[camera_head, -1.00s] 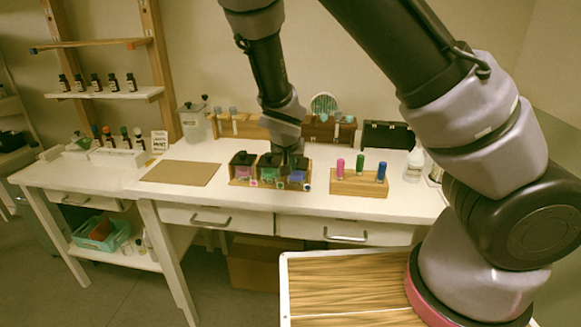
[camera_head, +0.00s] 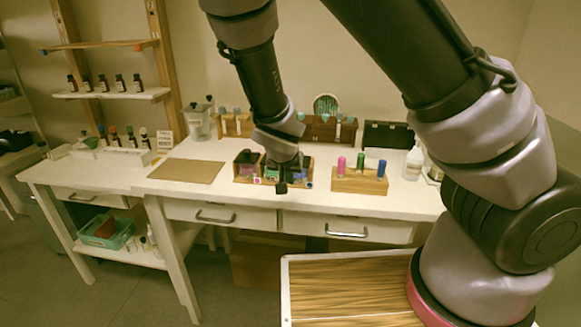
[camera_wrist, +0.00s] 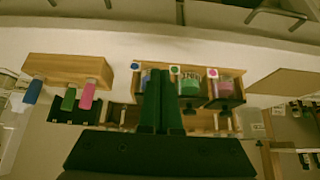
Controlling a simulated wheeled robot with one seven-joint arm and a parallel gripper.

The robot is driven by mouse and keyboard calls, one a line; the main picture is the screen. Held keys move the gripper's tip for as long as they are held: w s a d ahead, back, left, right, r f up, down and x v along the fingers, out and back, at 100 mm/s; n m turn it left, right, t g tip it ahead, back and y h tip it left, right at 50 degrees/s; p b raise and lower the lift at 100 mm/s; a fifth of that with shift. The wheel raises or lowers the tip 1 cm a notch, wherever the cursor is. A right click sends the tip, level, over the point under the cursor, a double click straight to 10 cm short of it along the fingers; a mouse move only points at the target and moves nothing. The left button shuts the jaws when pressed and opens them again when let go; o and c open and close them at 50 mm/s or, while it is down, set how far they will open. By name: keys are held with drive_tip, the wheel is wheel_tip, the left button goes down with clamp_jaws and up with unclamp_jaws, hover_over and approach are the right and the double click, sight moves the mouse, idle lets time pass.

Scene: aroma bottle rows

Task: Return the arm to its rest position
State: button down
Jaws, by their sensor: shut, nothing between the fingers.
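My gripper (camera_head: 281,186) hangs at the end of my arm just in front of the wooden box of bottles on the white table. In the wrist view my gripper (camera_wrist: 160,84) shows two dark fingers pressed together with nothing between them. The wooden box (camera_head: 309,181) holds bottles with dark tops in compartments marked with coloured dots; my gripper hides part of it in the head view. In the wrist view the box (camera_wrist: 210,72) shows a green-labelled bottle (camera_wrist: 189,88) and a pink-labelled bottle (camera_wrist: 222,88).
A wooden block (camera_head: 345,183) with pink, green and blue vials stands right of the box. A brown mat (camera_head: 187,171) lies to the left. Racks with tubes (camera_head: 318,130) and a black case (camera_head: 388,135) stand behind. A wood-patterned surface (camera_head: 345,290) is in front.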

drive_tip(key=s+d+r+m+g+y, duration=0.1)
drive_tip(key=d+r+g+y, duration=0.1)
drive_tip(key=d+r, duration=0.6)
drive_tip(key=s+d+r+m+g+y, duration=0.1)
drive_tip(key=d+r+m+y, duration=0.1)
drive_tip(key=d+r, duration=0.6)
drive_tip(key=s+d+r+t, duration=0.1)
drive_tip(key=s+d+r, duration=0.1)
drive_tip(key=r, duration=0.3)
drive_tip(key=s+d+r+t, duration=0.1)
drive_tip(key=s+d+r, duration=0.1)
drive_tip(key=s+r, duration=0.2)
drive_tip(key=s+d+r+n+t, duration=0.1)
drive_tip(key=s+d+r, duration=0.1)
drive_tip(key=s+r, duration=0.2)
wheel_tip(320, 180, up, 4)
drive_tip(key=shift+d+f+h, duration=0.15)
drive_tip(key=shift+f+h, duration=0.05)
drive_tip(key=shift+h, duration=0.1)
